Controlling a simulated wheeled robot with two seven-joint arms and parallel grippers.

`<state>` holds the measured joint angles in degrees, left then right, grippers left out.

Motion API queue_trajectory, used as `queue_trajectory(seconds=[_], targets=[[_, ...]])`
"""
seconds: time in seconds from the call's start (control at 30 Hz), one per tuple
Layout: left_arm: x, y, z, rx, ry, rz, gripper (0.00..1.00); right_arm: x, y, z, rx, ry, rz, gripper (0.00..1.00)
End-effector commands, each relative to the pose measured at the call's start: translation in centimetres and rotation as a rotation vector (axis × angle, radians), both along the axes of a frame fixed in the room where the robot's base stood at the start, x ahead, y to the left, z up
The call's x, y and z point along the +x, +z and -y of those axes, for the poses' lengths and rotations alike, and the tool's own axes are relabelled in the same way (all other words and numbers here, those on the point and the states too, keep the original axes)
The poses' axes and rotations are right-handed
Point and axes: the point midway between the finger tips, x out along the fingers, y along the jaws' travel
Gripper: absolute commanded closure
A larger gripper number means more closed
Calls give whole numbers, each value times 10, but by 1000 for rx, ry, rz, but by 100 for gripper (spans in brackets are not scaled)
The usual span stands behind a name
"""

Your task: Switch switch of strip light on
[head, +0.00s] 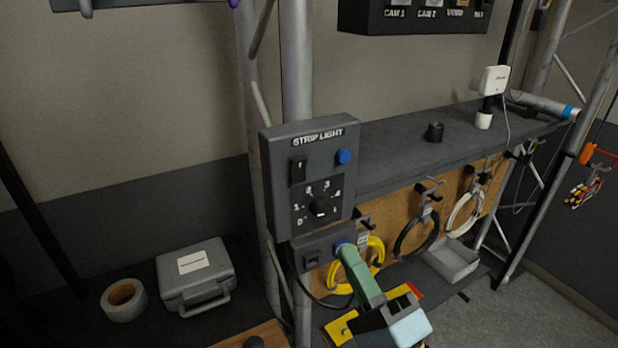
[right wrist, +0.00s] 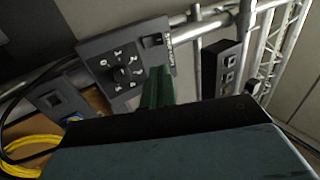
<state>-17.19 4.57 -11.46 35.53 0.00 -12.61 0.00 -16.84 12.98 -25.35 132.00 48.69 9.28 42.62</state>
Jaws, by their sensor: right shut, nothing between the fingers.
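The grey strip light control box (head: 268,190) is fixed to the truss post, with the label STRIP LIGHT on top. It carries a black rocker switch (head: 298,170), a blue round part (head: 344,157) and a numbered dial (head: 319,206). I cannot tell the rocker's position. In the right wrist view the box appears turned, with the rocker (right wrist: 153,40) near its upper right edge. My right gripper (head: 346,251) has green fingers, shut and empty. In the head view its tips appear below the dial, over the lower box's right end. My left gripper is not in view.
A smaller grey box (head: 318,262) sits below the control box. Yellow cable (head: 374,262) and black cable (head: 415,236) hang on the cork board to the right. A grey case (head: 195,277) and tape roll (head: 123,300) lie lower left. The shelf (head: 400,150) is mostly clear.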

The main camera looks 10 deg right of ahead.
Motion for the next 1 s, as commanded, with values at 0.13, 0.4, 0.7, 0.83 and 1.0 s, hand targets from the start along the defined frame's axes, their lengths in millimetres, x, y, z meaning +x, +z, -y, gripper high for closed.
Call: queue_trajectory(seconds=[0.13, 0.4, 0.7, 0.83, 1.0], targets=[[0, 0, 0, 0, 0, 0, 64, 0, 1, 0, 4, 1, 2, 100], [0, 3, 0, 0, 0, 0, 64, 5, 4, -2, 1, 0, 2, 100], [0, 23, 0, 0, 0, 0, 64, 48, 32, -20, 4, -1, 4, 100], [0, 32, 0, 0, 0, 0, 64, 72, 45, -29, 2, -1, 4, 100], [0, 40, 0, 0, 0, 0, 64, 96, 58, -40, 1, 0, 2, 100]])
